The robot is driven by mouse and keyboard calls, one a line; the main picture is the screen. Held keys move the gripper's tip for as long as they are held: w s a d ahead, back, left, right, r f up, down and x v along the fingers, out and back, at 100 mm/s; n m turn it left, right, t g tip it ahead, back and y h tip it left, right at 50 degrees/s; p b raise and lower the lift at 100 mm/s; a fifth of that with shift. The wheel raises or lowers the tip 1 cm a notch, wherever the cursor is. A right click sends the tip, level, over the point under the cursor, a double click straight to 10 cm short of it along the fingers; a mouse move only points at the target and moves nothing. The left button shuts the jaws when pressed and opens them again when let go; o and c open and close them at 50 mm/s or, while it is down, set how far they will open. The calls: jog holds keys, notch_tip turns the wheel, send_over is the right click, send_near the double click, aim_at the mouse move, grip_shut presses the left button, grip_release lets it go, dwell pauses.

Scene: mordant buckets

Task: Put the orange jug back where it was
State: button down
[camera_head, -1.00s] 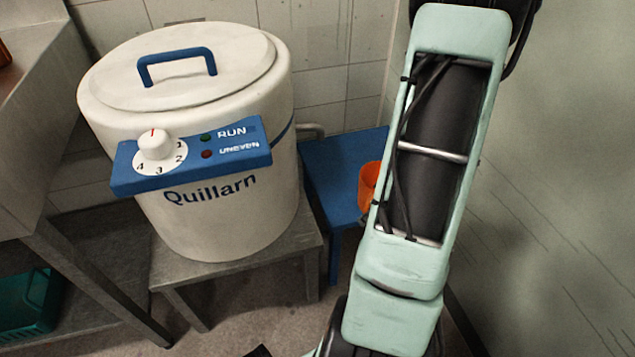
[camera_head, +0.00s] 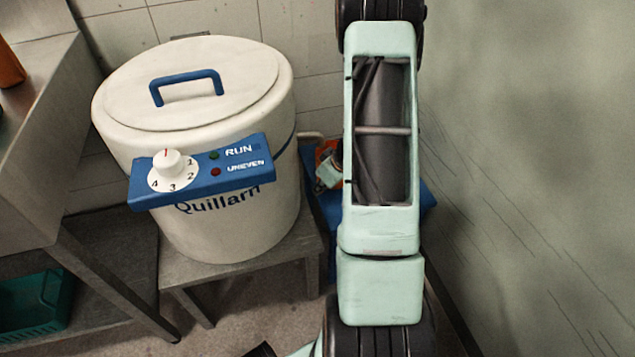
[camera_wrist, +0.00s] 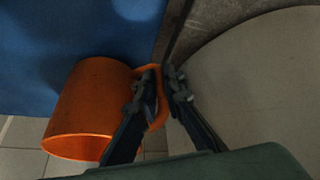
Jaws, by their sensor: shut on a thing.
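The orange jug (camera_wrist: 85,105) shows at the left in the wrist view, its open rim toward the lower left. My gripper (camera_wrist: 164,82) is shut on its handle (camera_wrist: 158,112). In the head view only a bit of the jug (camera_head: 325,148) shows, behind the pale end of my arm and beside the white machine. The blue stool (camera_head: 425,196) is below and behind it, and its blue top (camera_wrist: 70,35) fills the upper left of the wrist view. I cannot tell whether the jug touches the stool.
The white Quillarn machine (camera_head: 225,120) stands on a grey metal stand (camera_head: 245,254) close left of the jug. A steel counter (camera_head: 40,130) with an orange object (camera_head: 10,66) at its edge is at far left. A teal crate (camera_head: 30,302) sits below. A wall bounds the right.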

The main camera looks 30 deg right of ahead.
jog(key=shift+w+a+f, duration=0.2)
jog(key=shift+w+f, duration=0.2)
jog(key=shift+w, duration=0.2)
jog(key=shift+f, duration=0.5)
jog(key=c, duration=2)
grip_release()
jog(key=shift+c, duration=0.2)
jog(key=shift+r, duration=0.2)
jog(key=shift+d+r, duration=0.1)
jog(key=shift+r, duration=0.2)
jog(key=p+v, duration=0.3)
jog(key=v, duration=0.8)
jog(key=shift+s, duration=0.2)
jog(key=shift+r, duration=0.1)
